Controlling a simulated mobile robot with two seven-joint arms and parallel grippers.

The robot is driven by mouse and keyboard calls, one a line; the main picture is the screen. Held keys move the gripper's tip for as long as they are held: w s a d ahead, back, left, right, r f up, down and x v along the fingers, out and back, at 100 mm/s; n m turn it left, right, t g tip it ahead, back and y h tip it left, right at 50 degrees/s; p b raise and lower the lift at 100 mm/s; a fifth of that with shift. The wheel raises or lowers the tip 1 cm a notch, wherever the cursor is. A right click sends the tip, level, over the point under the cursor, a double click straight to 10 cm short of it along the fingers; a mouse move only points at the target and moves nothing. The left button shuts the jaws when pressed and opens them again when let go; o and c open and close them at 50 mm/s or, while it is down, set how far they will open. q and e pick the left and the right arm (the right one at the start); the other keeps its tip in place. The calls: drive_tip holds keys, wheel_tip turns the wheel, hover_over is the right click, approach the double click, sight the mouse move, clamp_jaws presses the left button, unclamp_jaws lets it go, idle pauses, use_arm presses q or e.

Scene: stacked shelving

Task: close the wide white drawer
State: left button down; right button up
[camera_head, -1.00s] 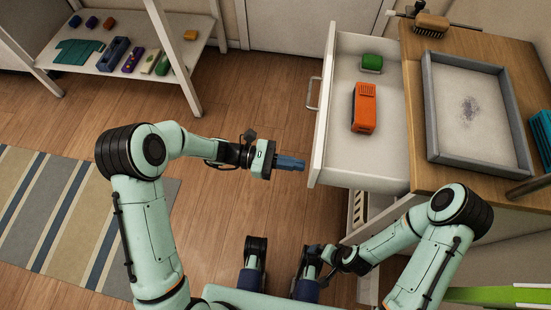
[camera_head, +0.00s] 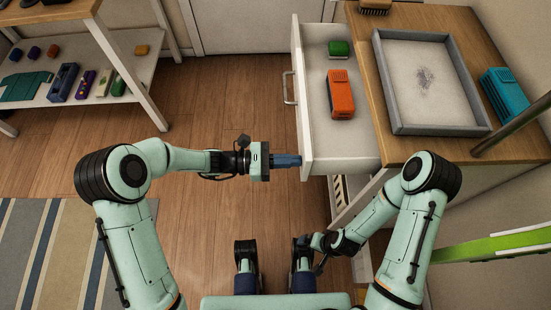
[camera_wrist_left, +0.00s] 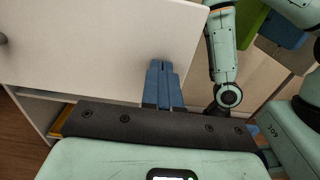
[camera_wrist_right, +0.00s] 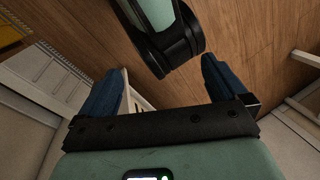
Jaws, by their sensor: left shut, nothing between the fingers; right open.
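The wide white drawer (camera_head: 303,125) stands pulled out to the left of the wooden-topped cabinet (camera_head: 430,146). A green block (camera_head: 339,48) and an orange box (camera_head: 341,95) lie inside it. A metal handle (camera_head: 288,87) is on its front. My left gripper (camera_head: 298,160) is shut and empty, with its blue fingertips at the drawer front near its near end. In the left wrist view the fingers (camera_wrist_left: 161,66) overlap the white front panel (camera_wrist_left: 90,50); contact seems likely, but I cannot be sure. My right gripper (camera_wrist_right: 158,72) is open and empty, low beside the cabinet.
A grey-rimmed tray (camera_head: 383,85) and a teal box (camera_head: 507,93) are on the cabinet top. A low shelf with small items (camera_head: 88,75) stands at the far left. A striped rug (camera_head: 60,250) lies at the left. Wooden floor (camera_head: 220,105) is clear left of the drawer.

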use_arm(q)
drive_tip(key=d+b, duration=0.1)
drive_tip(key=d, duration=1.8)
drive_tip(key=shift+d+b, duration=0.2)
drive_tip(key=shift+b, duration=0.1)
drive_tip(key=shift+a, duration=0.1)
use_arm(e)
drive_tip(key=shift+w+d+f+t, duration=0.2)
drive_tip(key=shift+w+d+f, duration=0.1)
drive_tip(key=shift+w+f, duration=0.2)
drive_tip(key=shift+w+d+f+t, duration=0.25)
drive_tip(key=shift+w+f, duration=0.15)
drive_tip(key=shift+w, duration=0.2)
use_arm(q)
drive_tip(key=shift+w+a, duration=0.1)
drive_tip(key=shift+a, duration=0.2)
drive_tip(key=a+p, duration=0.1)
drive_tip(key=a, duration=0.4)
drive_tip(key=shift+r, duration=0.1)
drive_tip(key=a+p, duration=0.1)
drive_tip(key=a, duration=0.7)
drive_tip(key=shift+a, duration=0.2)
use_arm(e)
drive_tip(key=shift+g, duration=0.55)
drive_tip(key=s+a, duration=0.1)
drive_tip(key=s+a+r, duration=0.2)
drive_tip(key=s, duration=0.1)
drive_tip(key=shift+r, duration=0.25)
